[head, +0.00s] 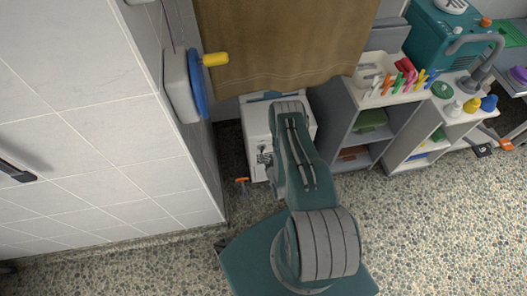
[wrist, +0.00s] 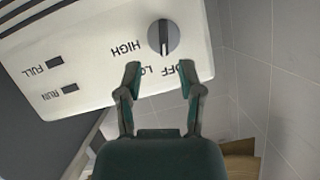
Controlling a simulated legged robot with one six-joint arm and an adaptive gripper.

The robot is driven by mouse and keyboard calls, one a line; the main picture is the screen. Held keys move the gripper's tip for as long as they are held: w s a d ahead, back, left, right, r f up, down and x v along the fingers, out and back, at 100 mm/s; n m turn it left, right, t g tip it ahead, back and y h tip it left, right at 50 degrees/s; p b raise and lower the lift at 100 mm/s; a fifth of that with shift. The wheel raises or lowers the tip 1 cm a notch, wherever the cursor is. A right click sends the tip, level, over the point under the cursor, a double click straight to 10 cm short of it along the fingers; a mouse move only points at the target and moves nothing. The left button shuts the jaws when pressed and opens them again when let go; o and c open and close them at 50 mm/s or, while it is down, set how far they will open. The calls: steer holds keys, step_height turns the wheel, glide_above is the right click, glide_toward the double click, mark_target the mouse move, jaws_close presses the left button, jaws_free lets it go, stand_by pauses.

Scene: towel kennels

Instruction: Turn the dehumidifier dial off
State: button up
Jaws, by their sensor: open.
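The dehumidifier (head: 256,125) is a white box on the floor under the brown towel, partly hidden behind my arm in the head view. Its pale panel (wrist: 92,55) fills the upper left of the wrist view, upside down. The round grey dial (wrist: 163,37) sits near the panel's right end, with HIGH, LO and OFF printed around it. A pale mark on the dial points down in the picture, towards the LO and OFF lettering. My gripper (wrist: 160,80) is open and empty, its fingertips just short of the dial and apart from it. The head view does not show the fingers.
A tiled wall (wrist: 275,75) stands close on the right in the wrist view. In the head view, a brown towel (head: 285,45) hangs above the dehumidifier, a blue wheel with a yellow handle (head: 215,59) juts from the left wall, and shelves (head: 372,125) stand on the right.

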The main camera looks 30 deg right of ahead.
mark_target(262, 151)
steer(key=x, duration=0.4)
steer(key=shift+a, duration=0.45)
steer(key=shift+w+d+f, duration=0.2)
steer(key=shift+w+d, duration=0.2)
steer(key=c, duration=0.6)
steer(key=shift+a, duration=0.2)
jaws_close()
